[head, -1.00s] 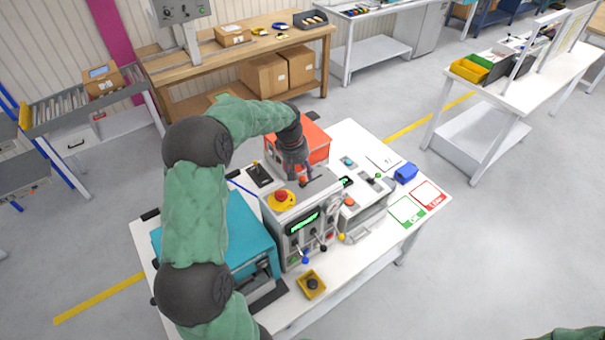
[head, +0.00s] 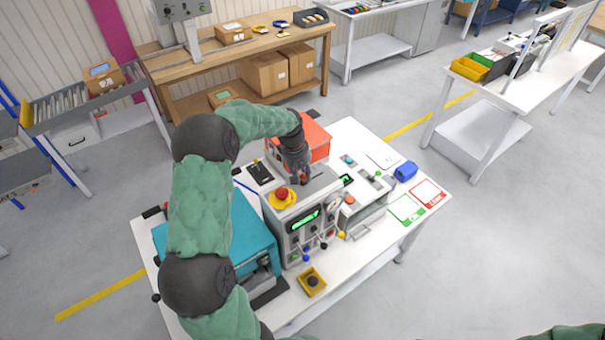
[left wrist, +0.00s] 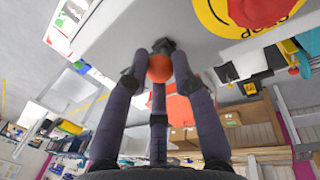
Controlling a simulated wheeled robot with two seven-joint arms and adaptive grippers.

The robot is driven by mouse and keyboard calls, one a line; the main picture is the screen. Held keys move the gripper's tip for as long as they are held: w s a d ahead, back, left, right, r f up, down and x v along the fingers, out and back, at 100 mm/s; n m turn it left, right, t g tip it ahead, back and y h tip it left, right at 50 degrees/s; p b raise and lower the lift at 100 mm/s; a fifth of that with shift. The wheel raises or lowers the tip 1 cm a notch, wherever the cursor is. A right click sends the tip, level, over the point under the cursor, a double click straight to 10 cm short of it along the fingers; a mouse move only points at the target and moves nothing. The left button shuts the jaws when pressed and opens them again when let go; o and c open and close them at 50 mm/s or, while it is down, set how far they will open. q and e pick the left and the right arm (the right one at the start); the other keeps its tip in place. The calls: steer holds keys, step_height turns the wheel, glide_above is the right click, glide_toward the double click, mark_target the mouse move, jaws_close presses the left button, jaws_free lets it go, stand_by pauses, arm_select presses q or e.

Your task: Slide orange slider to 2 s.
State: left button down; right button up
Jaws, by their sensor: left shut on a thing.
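The orange slider knob (left wrist: 160,68) shows between my fingers in the left wrist view, in front of the grey top of the machine. My left gripper (left wrist: 160,60) is shut on it. In the head view my left gripper (head: 303,181) reaches down to the top of the grey machine (head: 322,183), behind its green display (head: 304,218). The knob is mostly hidden by the fingers there. The slider's scale and its 2 s mark cannot be read. My right gripper is not in view.
A red emergency button on a yellow disc (head: 282,196) sits close to my left gripper. A teal box (head: 240,232) stands left of the machine and an orange-red box (head: 315,140) behind it. A yellow button box (head: 311,281) lies in front. Green and red cards (head: 407,209) lie at right.

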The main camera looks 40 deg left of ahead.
arm_select(q)
steer(key=shift+w+d, duration=0.25)
steer(key=shift+w, duration=0.6)
steer(key=shift+w+d, duration=0.25)
steer(key=shift+w, duration=0.6)
steer(key=shift+s, duration=0.1)
steer(key=c, duration=1)
jaws_free()
steer(key=r, duration=0.4)
steer(key=s+r, duration=0.1)
steer(key=r, duration=0.3)
steer(key=s+a+r, duration=0.1)
steer(key=r, duration=0.2)
steer(key=shift+r, duration=0.4)
steer(key=shift+f, duration=0.1)
